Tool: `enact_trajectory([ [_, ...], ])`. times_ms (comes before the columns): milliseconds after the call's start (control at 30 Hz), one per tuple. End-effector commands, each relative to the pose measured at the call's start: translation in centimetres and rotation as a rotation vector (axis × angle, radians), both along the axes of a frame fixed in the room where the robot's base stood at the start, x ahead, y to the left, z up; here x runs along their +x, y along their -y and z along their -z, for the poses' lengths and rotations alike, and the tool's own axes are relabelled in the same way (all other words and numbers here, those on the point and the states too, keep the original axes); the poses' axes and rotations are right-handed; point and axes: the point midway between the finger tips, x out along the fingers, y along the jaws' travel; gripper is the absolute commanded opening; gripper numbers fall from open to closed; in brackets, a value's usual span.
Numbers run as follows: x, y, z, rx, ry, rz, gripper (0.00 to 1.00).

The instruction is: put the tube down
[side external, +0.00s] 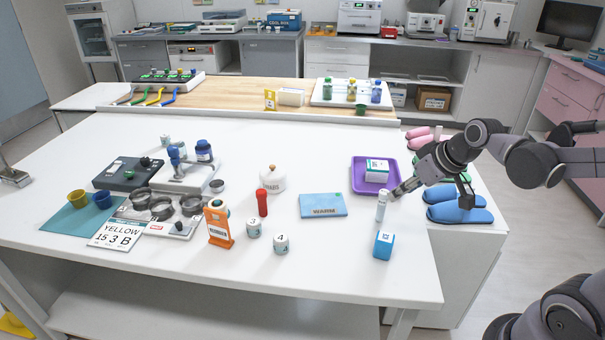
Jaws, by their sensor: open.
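A white tube (381,208) stands upright on the white table (335,262), near its right edge, in the side external view. My gripper (396,191) reaches in from the right, with its fingertips just right of the tube's upper part. The gripper is open. The fingertips are small here, and I cannot tell whether they touch the tube. A red tube-like item (262,203) stands farther left on the table.
A purple tray (357,185) with a white-and-green box (377,170) lies behind the tube. A blue box (383,245) stands in front, and a blue WARM pack (323,205) lies left. Blue slippers (460,215) sit right, beneath my arm. The front right table is mostly clear.

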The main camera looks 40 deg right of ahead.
Motion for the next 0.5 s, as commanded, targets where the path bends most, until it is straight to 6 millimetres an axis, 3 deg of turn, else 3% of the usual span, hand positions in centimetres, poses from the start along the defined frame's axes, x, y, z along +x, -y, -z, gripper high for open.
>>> enact_trajectory([
  [33, -0.9, -1.6, -0.4, -0.001, 0.004, -0.016, 0.44],
  [200, -3.5, -5.3, -1.2, -0.002, 0.021, -0.039, 0.44],
  [500, -6.0, -8.0, -1.5, 0.0, 0.044, -0.055, 0.44],
])
